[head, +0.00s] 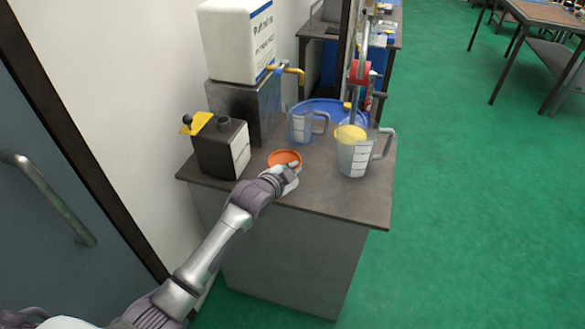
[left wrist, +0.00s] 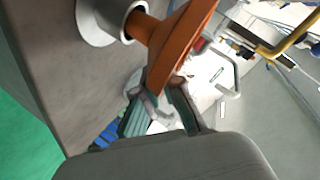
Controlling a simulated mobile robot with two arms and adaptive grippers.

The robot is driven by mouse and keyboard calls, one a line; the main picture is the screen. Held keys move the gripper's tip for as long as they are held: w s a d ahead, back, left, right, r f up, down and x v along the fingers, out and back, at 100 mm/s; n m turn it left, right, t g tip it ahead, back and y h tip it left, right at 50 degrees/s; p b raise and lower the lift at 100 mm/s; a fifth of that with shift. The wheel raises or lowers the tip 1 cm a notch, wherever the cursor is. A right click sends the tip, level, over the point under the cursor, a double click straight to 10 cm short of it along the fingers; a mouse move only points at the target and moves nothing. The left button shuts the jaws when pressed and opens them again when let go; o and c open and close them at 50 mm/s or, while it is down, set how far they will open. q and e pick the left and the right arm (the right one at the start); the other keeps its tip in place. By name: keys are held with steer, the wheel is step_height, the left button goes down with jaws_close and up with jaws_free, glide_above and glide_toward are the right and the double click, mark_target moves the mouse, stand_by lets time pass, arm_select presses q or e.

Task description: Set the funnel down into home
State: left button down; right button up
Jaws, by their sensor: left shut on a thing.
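The orange funnel (head: 284,158) is over the near part of the bench top. In the left wrist view the funnel (left wrist: 178,45) shows side-on, its spout pointing at a grey round holder with a pale flange (left wrist: 100,22), which looks like the home. The spout's end is at the holder's mouth; I cannot tell how deep it sits. My left gripper (head: 291,175) is shut on the funnel's rim; its fingers (left wrist: 165,105) show at the rim in the left wrist view. In the head view the holder is hidden under the funnel. My right gripper is not in view.
A black can (head: 218,148) with a yellow lever stands left of the funnel. A clear jug (head: 301,125) is behind it, and a larger jug (head: 354,155) stands to the right. A white container (head: 237,42) with a tap is at the back. The bench's front right (head: 345,200) is clear.

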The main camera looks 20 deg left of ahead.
arm_select(q)
steer(key=shift+f+b, duration=0.6)
steer(key=shift+f, duration=0.6)
steer(key=c, duration=1.2)
jaws_free()
steer(key=shift+c, duration=0.2)
steer(key=v, duration=1.2)
steer(key=s+a+f+n+g+y, duration=0.15)
steer(key=s+f, duration=0.35)
steer(key=f, duration=0.7)
steer(key=s+a+f+n+g, duration=0.2)
steer(key=s+f+g, duration=0.15)
steer(key=f, duration=0.75)
steer(key=s+a+f+n+g+y, duration=0.15)
steer(key=s+f, duration=0.35)
steer(key=f, duration=0.7)
steer(key=s+f+n+g, duration=0.1)
steer(key=s+f, duration=0.4)
steer(key=s, duration=0.6)
steer(key=s+f+n+g, duration=0.2)
steer(key=s+f, duration=0.4)
steer(key=s, duration=0.5)
steer(key=s+f+n+g, duration=0.1)
steer(key=s+f+g, duration=0.2)
steer(key=s, duration=0.9)
step_height(320, 180, down, 3)
steer(key=shift+d+f, duration=0.15)
steer(key=shift+d, duration=0.3)
